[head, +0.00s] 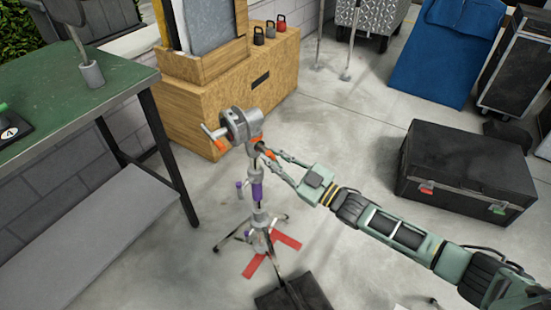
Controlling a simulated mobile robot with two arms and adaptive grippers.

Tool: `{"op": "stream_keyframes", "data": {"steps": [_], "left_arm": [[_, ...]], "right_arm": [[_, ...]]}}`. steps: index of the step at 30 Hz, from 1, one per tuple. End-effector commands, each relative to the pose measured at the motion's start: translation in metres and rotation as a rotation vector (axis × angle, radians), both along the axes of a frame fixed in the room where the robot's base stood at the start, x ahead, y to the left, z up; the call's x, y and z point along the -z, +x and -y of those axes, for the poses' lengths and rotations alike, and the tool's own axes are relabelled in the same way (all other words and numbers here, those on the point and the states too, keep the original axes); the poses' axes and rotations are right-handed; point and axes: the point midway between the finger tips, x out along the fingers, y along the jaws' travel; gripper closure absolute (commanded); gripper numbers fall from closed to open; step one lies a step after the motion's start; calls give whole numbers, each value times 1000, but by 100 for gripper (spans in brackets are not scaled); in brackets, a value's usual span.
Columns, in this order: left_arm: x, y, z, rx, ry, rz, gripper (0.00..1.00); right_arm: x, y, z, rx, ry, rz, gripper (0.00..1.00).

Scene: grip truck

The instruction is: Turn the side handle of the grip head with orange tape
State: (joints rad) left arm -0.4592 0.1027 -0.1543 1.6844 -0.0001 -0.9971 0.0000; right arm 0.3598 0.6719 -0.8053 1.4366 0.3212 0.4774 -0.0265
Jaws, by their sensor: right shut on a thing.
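The grey grip head (240,126) sits on top of an upright stand (258,215) with purple bands. A handle with orange tape (217,142) sticks out on its left side. Another side handle with orange tape (259,145) points down and right from the head. My right gripper (268,154) reaches in from the right. Its fingers are shut on this right-hand handle and partly hide it. My left gripper is not in view.
A green-topped table (60,95) stands at the left, with a wooden box (225,85) behind the stand. A black case (465,170) lies on the floor at right. Red tape (285,241) marks the floor by the stand's legs. The floor between stand and case is mostly clear.

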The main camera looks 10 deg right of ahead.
Motion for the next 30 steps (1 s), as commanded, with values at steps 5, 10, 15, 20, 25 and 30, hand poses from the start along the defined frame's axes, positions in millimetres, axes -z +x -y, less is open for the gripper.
{"op": "stream_keyframes", "data": {"steps": [5,10,15,20,25,30], "left_arm": [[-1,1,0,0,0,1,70],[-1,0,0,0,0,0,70],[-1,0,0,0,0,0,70],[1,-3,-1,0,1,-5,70],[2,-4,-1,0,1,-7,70],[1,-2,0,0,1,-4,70]], "right_arm": [[3,-1,-1,-2,7,-7,100],[2,-1,-1,-2,7,-7,70],[1,0,-1,0,6,-5,64],[1,0,0,-1,7,-4,64],[4,-8,7,1,6,-6,64],[10,-33,28,0,4,-8,64]]}}
